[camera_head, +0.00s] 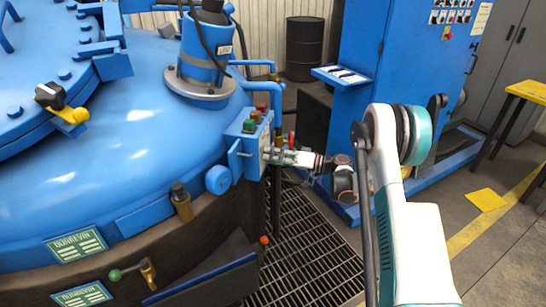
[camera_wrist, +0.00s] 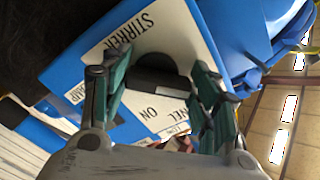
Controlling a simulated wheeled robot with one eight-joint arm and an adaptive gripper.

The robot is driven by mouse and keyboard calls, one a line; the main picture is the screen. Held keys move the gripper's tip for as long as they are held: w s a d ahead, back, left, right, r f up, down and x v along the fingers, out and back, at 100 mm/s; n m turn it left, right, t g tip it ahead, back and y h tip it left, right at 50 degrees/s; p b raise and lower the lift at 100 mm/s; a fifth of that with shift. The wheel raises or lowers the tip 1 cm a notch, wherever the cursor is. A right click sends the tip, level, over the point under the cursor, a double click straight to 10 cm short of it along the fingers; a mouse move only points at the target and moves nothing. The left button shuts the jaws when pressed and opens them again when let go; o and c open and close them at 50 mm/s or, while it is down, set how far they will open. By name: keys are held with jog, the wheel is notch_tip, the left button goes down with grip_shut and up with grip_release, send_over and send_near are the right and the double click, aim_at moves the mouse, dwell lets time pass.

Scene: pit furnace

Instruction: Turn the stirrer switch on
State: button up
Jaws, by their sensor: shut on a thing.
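The stirrer switch (camera_wrist: 158,78) is a black rotary knob with a bar handle, on a white plate (camera_wrist: 115,50) lettered "STIRRER" and "ON". In the wrist view the fingers of my gripper (camera_wrist: 152,82) stand on either side of the knob, shut on it. The handle lies nearly level across the picture, slightly tilted. Its pointer mark cannot be made out. In the head view my gripper (camera_head: 278,157) reaches from the right to the side face of the blue control box (camera_head: 243,146). The knob is hidden there behind the fingers.
A second label (camera_wrist: 172,130) is close to the fingers. Below is a floor grating (camera_head: 305,250); a blue cabinet (camera_head: 405,60) stands behind.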

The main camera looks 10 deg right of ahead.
jog(key=m, duration=0.4)
jog(key=shift+r+m, duration=0.1)
jog(key=shift+m, duration=0.3)
jog(key=m, duration=0.4)
jog(key=shift+r+m, duration=0.1)
jog(key=shift+m, duration=0.2)
jog(key=m, duration=0.4)
jog(key=shift+w+d, duration=0.1)
jog(key=shift+w+r+m, duration=0.1)
jog(key=shift+m, duration=2)
jog(key=o, duration=1.1)
jog(key=shift+d, duration=0.1)
